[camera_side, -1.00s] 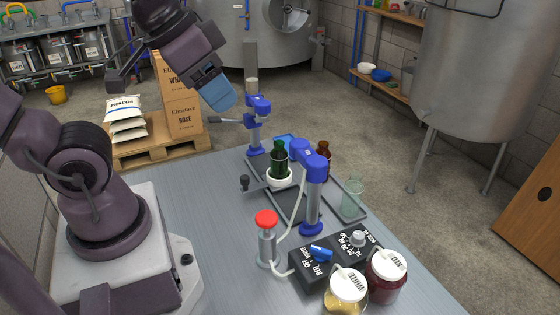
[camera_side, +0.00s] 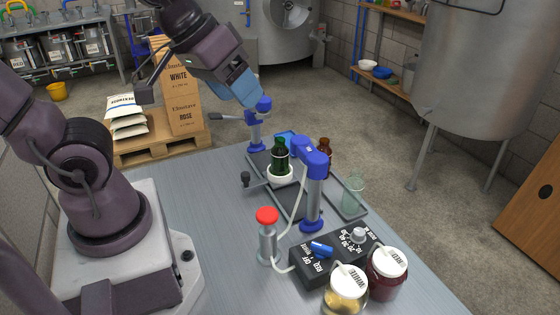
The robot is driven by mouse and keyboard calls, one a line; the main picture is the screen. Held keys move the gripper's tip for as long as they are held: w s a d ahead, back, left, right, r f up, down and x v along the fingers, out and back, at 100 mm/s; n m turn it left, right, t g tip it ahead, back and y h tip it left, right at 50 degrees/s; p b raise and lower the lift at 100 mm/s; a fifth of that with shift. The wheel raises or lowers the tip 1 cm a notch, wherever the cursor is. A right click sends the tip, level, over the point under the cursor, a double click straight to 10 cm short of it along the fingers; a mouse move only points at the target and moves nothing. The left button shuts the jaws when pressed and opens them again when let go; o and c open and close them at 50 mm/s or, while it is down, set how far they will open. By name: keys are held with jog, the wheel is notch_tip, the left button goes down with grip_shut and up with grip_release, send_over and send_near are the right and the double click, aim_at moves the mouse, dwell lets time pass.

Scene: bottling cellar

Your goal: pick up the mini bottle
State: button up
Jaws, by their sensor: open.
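A small dark green bottle (camera_side: 280,155) stands upright in a white round holder (camera_side: 280,174) under the blue filling head (camera_side: 309,150). A brown bottle (camera_side: 325,158) stands behind the filling head, partly hidden by it. A clear pale green bottle (camera_side: 352,192) stands on the right part of the tray. Which of these is the mini bottle I cannot tell. My gripper (camera_side: 248,92) is above and behind the green bottle, up and to its left, near the blue capping stand. It is open and holds nothing that I can see.
The blue lever stand (camera_side: 258,128) rises at the table's back. A red-topped cylinder (camera_side: 267,235), a black control box (camera_side: 335,259) and two white-lidded jars (camera_side: 345,291) (camera_side: 387,270) stand in front. The left part of the table (camera_side: 205,205) is clear.

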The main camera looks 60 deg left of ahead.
jog(key=w+a+f+n, duration=0.4)
jog(key=w+f+n, duration=0.1)
jog(key=n, duration=0.1)
jog(key=n+t+y, duration=0.7)
jog(key=n+t, duration=0.4)
jog(key=n, duration=2)
send_near(276, 141)
jog(key=x, duration=1.1)
jog(key=shift+w+a, duration=0.1)
jog(key=shift+w, duration=0.15)
grip_shut()
